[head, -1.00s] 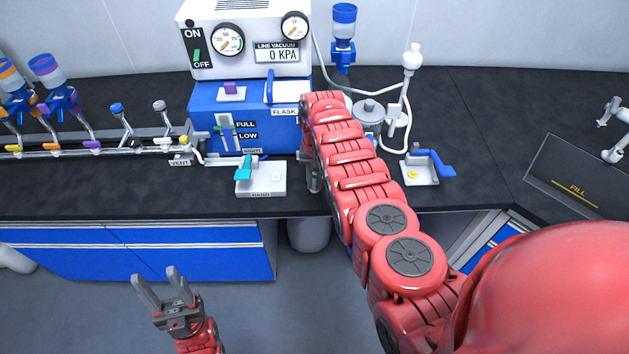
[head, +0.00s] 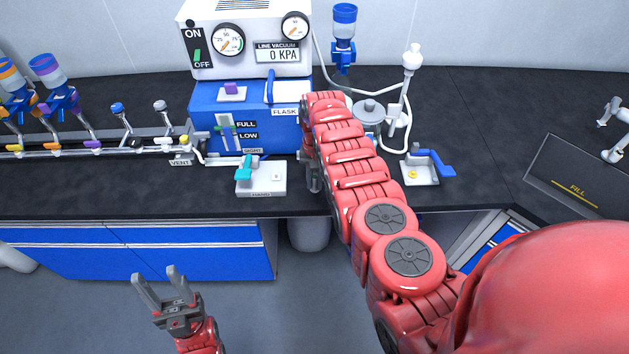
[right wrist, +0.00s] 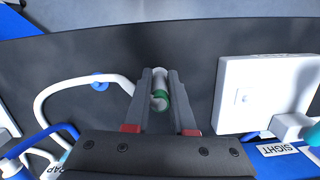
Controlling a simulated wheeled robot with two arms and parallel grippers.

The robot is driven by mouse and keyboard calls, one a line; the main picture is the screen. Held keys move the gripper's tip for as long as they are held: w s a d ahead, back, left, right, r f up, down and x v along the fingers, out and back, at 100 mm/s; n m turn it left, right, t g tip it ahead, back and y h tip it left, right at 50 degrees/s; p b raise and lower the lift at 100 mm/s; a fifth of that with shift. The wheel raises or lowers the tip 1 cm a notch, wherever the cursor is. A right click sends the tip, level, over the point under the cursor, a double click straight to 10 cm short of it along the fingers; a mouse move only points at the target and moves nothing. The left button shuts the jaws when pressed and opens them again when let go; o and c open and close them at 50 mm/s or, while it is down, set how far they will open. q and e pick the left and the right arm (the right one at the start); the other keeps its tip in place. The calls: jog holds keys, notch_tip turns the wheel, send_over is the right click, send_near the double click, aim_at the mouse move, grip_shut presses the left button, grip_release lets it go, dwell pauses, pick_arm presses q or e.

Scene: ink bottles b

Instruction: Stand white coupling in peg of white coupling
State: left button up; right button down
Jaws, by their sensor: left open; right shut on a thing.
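In the right wrist view my right gripper (right wrist: 161,99) is shut on the white coupling (right wrist: 160,77), a small white cylinder with a green band. It is over the dark bench top. In the head view my right gripper is near the bench's front edge, mostly hidden by my red arm, and the coupling cannot be made out. I cannot pick out the coupling's peg in either view. My left gripper (head: 156,275) is open and empty, low over the floor in front of the bench.
A white block with a teal lever (head: 261,178) stands left of my right gripper. The blue flask box (head: 255,145) is behind it. A block with a blue handle (head: 419,171) stands to the right. A white hose (right wrist: 52,91) curves left of my gripper in the wrist view.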

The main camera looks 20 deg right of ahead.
aim_at(314, 173)
jog(key=c, duration=0.7)
grip_release()
jog(key=r, duration=0.3)
jog(key=shift+w+p, duration=0.3)
jog(key=shift+p, duration=0.05)
jog(key=shift+w+d+r+b, duration=0.2)
jog(key=shift+w+r+b, duration=0.1)
jog(key=shift+r, duration=2.05)
jog(key=shift+w+d+r+b, duration=0.15)
jog(key=shift+w+r+b, duration=0.15)
jog(key=shift+r, duration=2.1)
jog(key=shift+w+d+r+b, duration=0.25)
jog(key=shift+r+b, duration=0.1)
jog(key=shift+r, duration=2)
